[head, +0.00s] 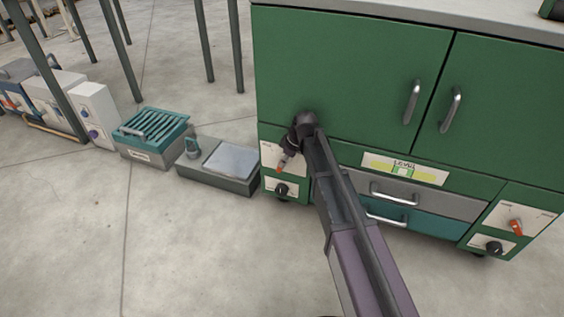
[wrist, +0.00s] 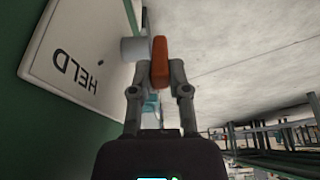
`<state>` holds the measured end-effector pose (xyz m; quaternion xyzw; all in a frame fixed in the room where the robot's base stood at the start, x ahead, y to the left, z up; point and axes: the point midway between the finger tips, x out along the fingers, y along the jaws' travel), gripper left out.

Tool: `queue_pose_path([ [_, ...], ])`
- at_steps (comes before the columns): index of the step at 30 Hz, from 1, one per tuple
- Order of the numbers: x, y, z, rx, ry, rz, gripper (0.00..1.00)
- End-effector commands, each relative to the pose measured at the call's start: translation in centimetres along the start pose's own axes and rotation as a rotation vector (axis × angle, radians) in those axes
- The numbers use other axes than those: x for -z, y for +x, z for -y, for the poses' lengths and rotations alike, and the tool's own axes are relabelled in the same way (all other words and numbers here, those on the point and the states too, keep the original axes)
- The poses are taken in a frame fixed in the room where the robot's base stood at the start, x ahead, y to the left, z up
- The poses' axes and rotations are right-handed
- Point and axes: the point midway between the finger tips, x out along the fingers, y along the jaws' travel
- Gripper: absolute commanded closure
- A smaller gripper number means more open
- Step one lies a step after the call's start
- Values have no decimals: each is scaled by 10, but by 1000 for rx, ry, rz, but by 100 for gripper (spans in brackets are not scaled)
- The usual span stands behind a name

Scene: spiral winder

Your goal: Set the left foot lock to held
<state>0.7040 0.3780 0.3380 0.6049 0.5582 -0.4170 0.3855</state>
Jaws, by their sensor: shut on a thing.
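The left foot lock is a pale panel (head: 270,152) at the lower left of the green cabinet, with an orange lever (head: 280,169) partly hidden by my gripper (head: 285,160). In the wrist view the orange lever (wrist: 160,62) stands between the two fingertips of my gripper (wrist: 158,75), which is shut on it. A grey hub (wrist: 133,50) joins it to the pale panel (wrist: 85,40). The word HELD shows upside down on that panel. The panel's other marking is hidden or too small to read.
A black knob (head: 281,190) sits just below the lever. A similar panel with an orange lever (head: 516,227) is at the cabinet's right. A grey box (head: 218,178) and a teal-topped box (head: 153,133) stand on the floor left of the cabinet. The front floor is clear.

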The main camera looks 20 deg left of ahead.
Motion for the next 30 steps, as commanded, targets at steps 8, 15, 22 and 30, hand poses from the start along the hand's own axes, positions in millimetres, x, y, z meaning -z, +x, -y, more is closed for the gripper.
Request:
queue_pose_path([
  [8, -2, 0, 1, 1, -1, -35, 100],
  [15, -2, 0, 1, 1, -1, -34, 51],
  [22, -2, 0, 0, 0, -1, -34, 43],
  [30, -2, 0, 0, 0, 0, -34, 43],
])
